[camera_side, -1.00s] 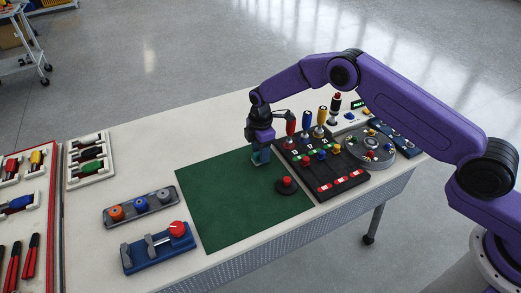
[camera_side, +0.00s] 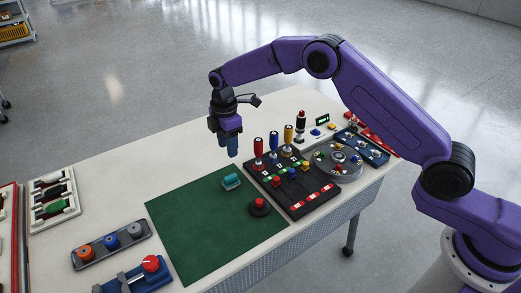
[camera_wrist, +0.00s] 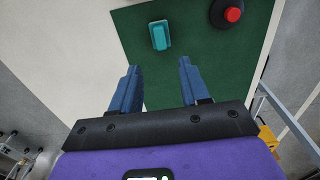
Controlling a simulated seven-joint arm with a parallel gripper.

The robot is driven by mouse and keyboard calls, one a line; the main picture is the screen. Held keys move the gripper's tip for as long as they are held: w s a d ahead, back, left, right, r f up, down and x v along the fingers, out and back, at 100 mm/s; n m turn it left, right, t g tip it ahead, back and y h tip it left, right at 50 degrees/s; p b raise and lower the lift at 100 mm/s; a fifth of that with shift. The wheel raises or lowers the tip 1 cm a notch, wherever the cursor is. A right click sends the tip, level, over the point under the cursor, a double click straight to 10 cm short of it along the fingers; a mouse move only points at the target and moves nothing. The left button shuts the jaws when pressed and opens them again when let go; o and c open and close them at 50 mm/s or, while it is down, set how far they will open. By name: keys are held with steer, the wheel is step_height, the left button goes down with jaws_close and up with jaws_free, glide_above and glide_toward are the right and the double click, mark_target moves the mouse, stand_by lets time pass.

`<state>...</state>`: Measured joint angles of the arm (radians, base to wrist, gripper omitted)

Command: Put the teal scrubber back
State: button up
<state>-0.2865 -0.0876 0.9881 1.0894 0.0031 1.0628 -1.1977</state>
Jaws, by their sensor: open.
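The teal scrubber (camera_side: 231,182) rests on the green mat (camera_side: 195,235), near the mat's far right corner and behind the red push button. It also shows in the wrist view (camera_wrist: 160,35), where it is teal with a pale edge. My gripper (camera_side: 230,153) is open and empty above the scrubber and clear of it. In the wrist view my two blue fingers (camera_wrist: 158,64) are spread apart, with the scrubber beyond their tips and bare mat between them.
A red push button (camera_side: 259,205) stands on the mat close to the scrubber. A black panel with upright coloured handles (camera_side: 292,180) is to the right. A tray with three knobs (camera_side: 110,245) and a blue lever unit (camera_side: 140,276) lie left. Much of the mat is clear.

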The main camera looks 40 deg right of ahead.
steer(key=shift+r, duration=0.1)
steer(key=s+d+r+m, duration=0.1)
steer(key=s+r, duration=0.5)
steer(key=s, duration=0.4)
steer(key=s+d+r+m, duration=0.15)
steer(key=s+r, duration=0.35)
steer(key=s, duration=0.5)
steer(key=s+d+m, duration=0.1)
steer(key=s+d, duration=0.6)
steer(key=s, duration=0.4)
steer(key=s+d+m, duration=0.2)
steer(key=s+d, duration=0.5)
steer(key=s, duration=0.5)
steer(key=shift+s+d+r, duration=0.25)
steer(key=shift+s+r, duration=0.05)
